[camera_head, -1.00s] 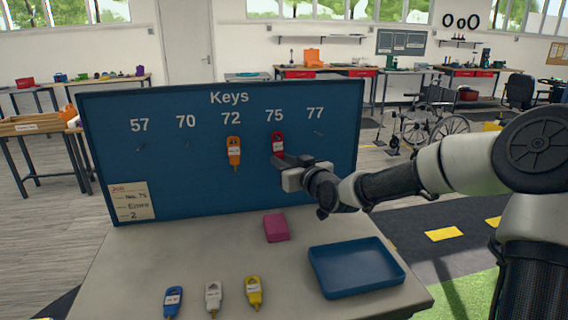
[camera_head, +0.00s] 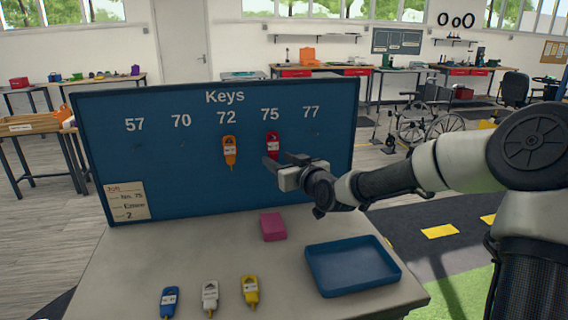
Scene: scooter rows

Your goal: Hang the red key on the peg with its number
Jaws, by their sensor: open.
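The red key (camera_head: 273,146) hangs on the blue key board (camera_head: 190,185) under the number 75, with its pale label facing out. An orange key (camera_head: 229,151) hangs beside it under 72. My gripper (camera_head: 279,159) is open and empty, just below and in front of the red key. Its fingers overlap the key's lower end in this view, so I cannot tell whether they touch it. The spots under 57, 70 and 77 hold no keys.
Blue (camera_head: 169,301), white (camera_head: 210,297) and yellow (camera_head: 250,291) keys lie at the table's front. A pink block (camera_head: 273,226) and an empty blue tray (camera_head: 352,287) are on the table (camera_head: 170,260). A job card (camera_head: 128,201) is on the board's lower left.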

